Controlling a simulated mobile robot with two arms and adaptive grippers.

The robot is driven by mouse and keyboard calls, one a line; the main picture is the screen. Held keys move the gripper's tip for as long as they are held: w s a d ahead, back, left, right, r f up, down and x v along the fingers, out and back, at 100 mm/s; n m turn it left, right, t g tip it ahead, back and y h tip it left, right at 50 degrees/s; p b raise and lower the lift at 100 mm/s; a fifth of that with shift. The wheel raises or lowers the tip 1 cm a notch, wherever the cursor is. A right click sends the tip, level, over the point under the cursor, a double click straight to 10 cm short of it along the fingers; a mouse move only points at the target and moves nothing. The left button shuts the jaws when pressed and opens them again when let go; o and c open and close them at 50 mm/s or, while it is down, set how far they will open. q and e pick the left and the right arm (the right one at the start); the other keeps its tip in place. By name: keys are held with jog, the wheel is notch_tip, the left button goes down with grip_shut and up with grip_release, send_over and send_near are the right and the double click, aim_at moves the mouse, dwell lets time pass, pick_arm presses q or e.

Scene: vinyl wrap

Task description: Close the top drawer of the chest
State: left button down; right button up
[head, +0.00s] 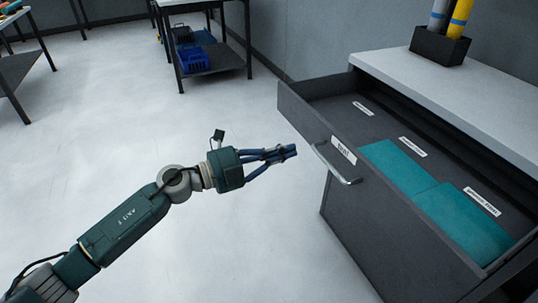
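The top drawer (300,108) of the dark grey chest (385,68) stands pulled out on the right of the head view. Its front bears a metal bar handle (337,166) and a white label. Inside lie teal folded cloths or sheets (398,166) and several white label strips. My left gripper (291,152) is to the left of the drawer front, apart from the handle, with its blue fingers pointing right. Its fingertips look together, with nothing seen between them. My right gripper does not show.
A black holder (440,46) with rolls stands on the chest's pale top. A workbench (205,60) with a blue bin (192,60) on its lower shelf stands at the back. Another table (18,68) is at the far left. The floor between is clear.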

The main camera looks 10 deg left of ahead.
pick_arm(q)
jog(key=x, duration=0.6)
jog(key=shift+w+d, duration=0.15)
jog(key=shift+w, duration=0.05)
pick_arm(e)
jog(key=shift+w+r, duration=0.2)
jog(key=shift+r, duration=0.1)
